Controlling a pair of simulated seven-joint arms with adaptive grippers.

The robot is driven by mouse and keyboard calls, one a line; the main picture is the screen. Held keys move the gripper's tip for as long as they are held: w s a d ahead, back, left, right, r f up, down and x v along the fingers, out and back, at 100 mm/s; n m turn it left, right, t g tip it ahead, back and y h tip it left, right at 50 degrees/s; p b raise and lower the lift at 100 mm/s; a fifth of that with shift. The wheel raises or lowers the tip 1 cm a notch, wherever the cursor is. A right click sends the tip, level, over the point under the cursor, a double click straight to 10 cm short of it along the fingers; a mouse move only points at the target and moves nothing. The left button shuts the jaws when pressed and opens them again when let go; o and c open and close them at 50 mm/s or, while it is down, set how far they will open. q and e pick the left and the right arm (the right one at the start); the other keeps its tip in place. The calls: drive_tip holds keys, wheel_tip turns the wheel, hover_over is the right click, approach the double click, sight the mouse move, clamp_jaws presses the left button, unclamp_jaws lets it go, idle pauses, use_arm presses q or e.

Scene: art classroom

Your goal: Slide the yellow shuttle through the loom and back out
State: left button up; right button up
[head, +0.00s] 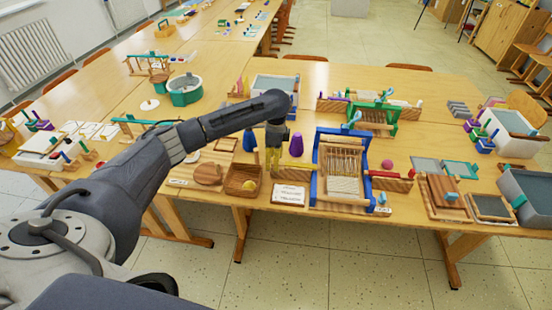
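The blue-framed loom (316,180) stands near the table's front edge, strung with pale threads above a woven section. My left gripper (273,149) hangs pointing down to the left of the loom, apart from it. A small yellow thing (274,162) shows at and below its fingertips. I cannot tell whether it is the yellow shuttle or a cone behind, nor whether the fingers touch it. The fingers are too small and dark to read. My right gripper is out of view.
A green-framed loom (388,118) stands behind; a red-topped wooden piece (391,183) sits right.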

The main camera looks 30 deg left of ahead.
use_arm(q)
wheel_tip(320, 180, up, 11)
drive_tip(key=w+t, duration=0.1)
drive_tip(key=w, duration=0.1)
drive_tip(key=shift+a, duration=0.45)
drive_tip(key=shift+w, duration=0.1)
